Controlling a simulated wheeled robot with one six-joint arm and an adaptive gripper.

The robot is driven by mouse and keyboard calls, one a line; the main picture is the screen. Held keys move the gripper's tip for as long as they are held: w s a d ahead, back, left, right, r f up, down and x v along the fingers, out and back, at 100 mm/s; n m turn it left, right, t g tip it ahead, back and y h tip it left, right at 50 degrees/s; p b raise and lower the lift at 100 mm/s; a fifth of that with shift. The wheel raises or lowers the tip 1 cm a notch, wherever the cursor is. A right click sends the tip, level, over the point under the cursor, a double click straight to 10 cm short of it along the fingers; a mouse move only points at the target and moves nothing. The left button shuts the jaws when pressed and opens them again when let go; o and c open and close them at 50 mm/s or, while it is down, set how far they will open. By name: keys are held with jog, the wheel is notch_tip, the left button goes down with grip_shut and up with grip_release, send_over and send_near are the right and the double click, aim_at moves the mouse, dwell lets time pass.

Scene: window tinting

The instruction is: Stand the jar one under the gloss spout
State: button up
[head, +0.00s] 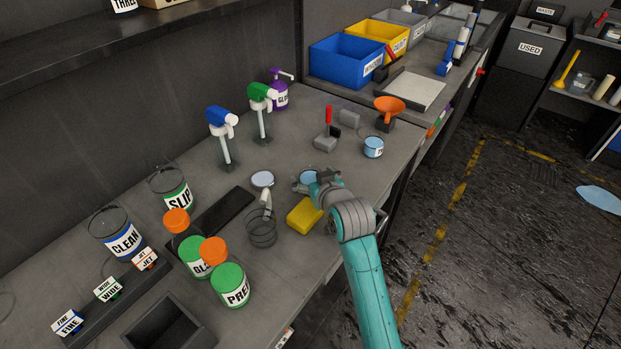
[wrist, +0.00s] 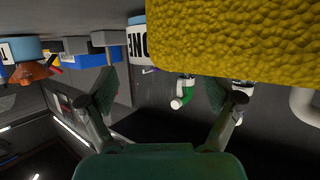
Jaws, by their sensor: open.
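Jar one (wrist: 138,46), with a white ONE label and a blue top, shows upside down in the wrist view. It stands beyond the open fingers, beside the yellow sponge. In the head view a blue-topped jar (head: 306,176) stands just past my gripper (head: 322,182), partly hidden by it. My gripper is open, with empty space between its fingers in the wrist view (wrist: 165,98). Two spouts, one blue-headed (head: 221,118) and one green-headed (head: 261,94), stand at the back of the bench. I cannot tell which spout is gloss.
Bench space before the spouts is partly clear.

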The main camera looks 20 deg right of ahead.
jog(key=shift+w+f, duration=0.1)
jog(key=shift+w, duration=0.15)
jog(key=c, duration=1.4)
